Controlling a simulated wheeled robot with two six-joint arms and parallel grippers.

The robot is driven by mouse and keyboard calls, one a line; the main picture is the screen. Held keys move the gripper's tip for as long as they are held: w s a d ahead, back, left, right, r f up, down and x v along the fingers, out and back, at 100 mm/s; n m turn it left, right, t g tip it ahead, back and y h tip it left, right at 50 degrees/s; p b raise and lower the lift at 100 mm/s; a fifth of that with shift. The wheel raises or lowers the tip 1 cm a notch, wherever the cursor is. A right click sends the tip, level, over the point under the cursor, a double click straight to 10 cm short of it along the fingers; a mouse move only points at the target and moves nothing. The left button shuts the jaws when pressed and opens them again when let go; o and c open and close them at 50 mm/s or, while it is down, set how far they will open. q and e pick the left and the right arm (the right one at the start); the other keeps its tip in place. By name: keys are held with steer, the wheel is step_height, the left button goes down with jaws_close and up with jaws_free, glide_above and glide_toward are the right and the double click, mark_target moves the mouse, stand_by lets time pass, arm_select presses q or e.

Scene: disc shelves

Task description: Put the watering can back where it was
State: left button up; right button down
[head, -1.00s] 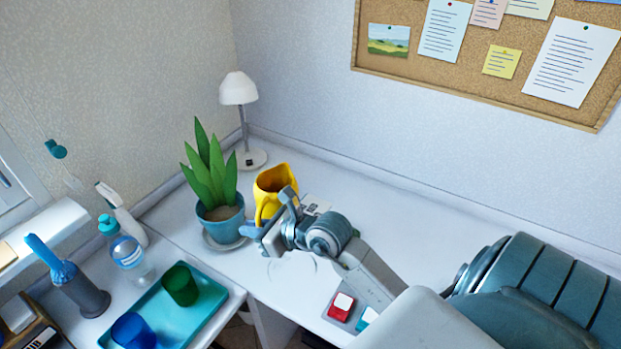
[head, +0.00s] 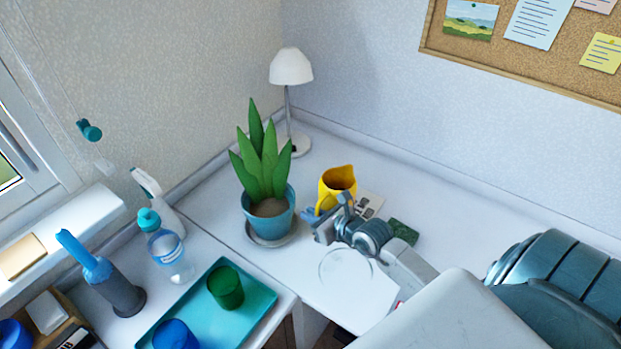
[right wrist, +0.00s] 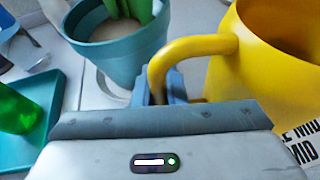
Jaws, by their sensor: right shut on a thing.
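The yellow watering can (head: 337,184) is upright at the back of the white desk, right of the potted plant. In the right wrist view the can (right wrist: 262,75) fills the upper right, with its handle (right wrist: 190,48) toward me. My right gripper (head: 312,218) is shut on the handle, its blue fingertips (right wrist: 165,90) low on it. I cannot tell whether the can's base touches the desk. A faint round outline (head: 345,284) marks the desk in front of the gripper. My left gripper is not in view.
The plant in its blue pot (head: 270,222) stands close left of the can. A white lamp (head: 291,67) is behind. A printed card (head: 370,206) and a green item (head: 403,232) lie to the right. A teal tray (head: 263,305) holds green and blue cups. A bottle (head: 168,255) stands left.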

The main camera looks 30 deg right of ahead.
steer(key=w+d, duration=0.2)
steer(key=w, duration=0.2)
steer(key=w+d, duration=0.1)
steer(key=w, duration=0.3)
steer(key=w+d+f, duration=0.1)
steer(key=w+d, duration=0.1)
steer(key=w, duration=0.3)
steer(key=shift+d, duration=0.3)
steer(key=shift+w+d, duration=0.2)
steer(key=shift+w, duration=0.15)
steer(key=shift+w+f, duration=0.2)
steer(key=shift+f, duration=1.65)
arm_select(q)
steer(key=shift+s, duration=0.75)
